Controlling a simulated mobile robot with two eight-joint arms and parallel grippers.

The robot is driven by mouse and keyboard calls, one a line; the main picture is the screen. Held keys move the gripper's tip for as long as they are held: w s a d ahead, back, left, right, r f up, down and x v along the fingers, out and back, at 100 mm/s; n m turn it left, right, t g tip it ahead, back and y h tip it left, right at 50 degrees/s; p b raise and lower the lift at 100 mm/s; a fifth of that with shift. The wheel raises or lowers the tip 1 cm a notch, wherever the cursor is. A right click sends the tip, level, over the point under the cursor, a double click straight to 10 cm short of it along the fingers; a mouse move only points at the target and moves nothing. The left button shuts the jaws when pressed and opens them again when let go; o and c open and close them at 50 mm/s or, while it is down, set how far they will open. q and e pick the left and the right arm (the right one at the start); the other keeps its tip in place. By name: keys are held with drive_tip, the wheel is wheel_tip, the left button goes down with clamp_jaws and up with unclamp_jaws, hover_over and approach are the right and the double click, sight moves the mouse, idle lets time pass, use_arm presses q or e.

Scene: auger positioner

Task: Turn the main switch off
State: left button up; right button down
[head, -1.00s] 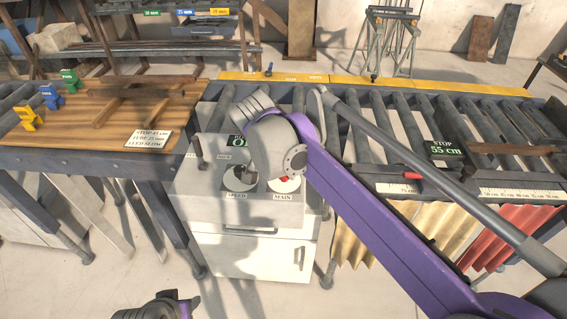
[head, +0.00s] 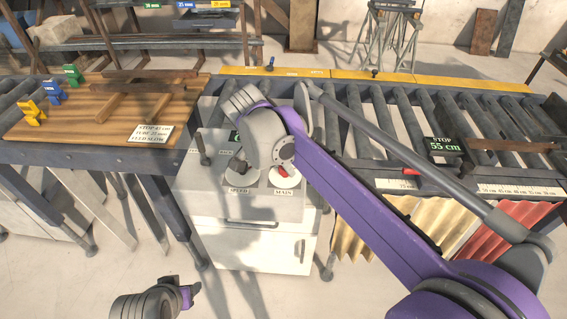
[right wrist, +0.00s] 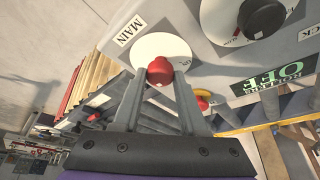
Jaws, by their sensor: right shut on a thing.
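The main switch is a red knob (right wrist: 159,70) on a white round plate (right wrist: 150,47) labelled MAIN. It sits on a grey control box. My right gripper (right wrist: 161,80) is shut on the red knob, one finger on each side. In the head view the knob (head: 283,172) shows small below my right wrist, which hides the fingers there. A display (right wrist: 273,80) on the box reads ROLLERS OFF.
The speed dial (head: 239,172) is close beside the main switch. A red button on yellow (right wrist: 203,102) shows past the fingers. A wooden table (head: 60,130) stands left of the box, and the roller conveyor (head: 400,130) runs behind and right.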

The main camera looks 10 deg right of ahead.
drive_tip(key=shift+c, duration=2.3)
unclamp_jaws()
drive_tip(key=v, duration=1.1)
drive_tip(key=shift+p, duration=0.4)
drive_tip(key=s+d+f+n, duration=0.1)
drive_tip(key=d, duration=0.1)
drive_tip(key=s+d+f+n+y, duration=0.1)
drive_tip(key=f, duration=0.1)
drive_tip(key=s+d+f+n, duration=0.1)
drive_tip(key=s+d+f, duration=0.1)
drive_tip(key=shift+s+d+y, duration=0.15)
drive_tip(key=shift+d+y, duration=0.15)
drive_tip(key=s+d+f+n+t+y, duration=0.1)
drive_tip(key=s+d+f+n, duration=0.3)
drive_tip(key=s+f, duration=0.3)
drive_tip(key=s+d+f+n+t+y, duration=0.1)
drive_tip(key=s+d+f+n+t, duration=0.1)
drive_tip(key=s+f, duration=0.6)
drive_tip(key=d+f+n, duration=0.1)
drive_tip(key=n, duration=0.1)
drive_tip(key=shift+d+f+n, duration=0.35)
drive_tip(key=shift+d+n, duration=0.05)
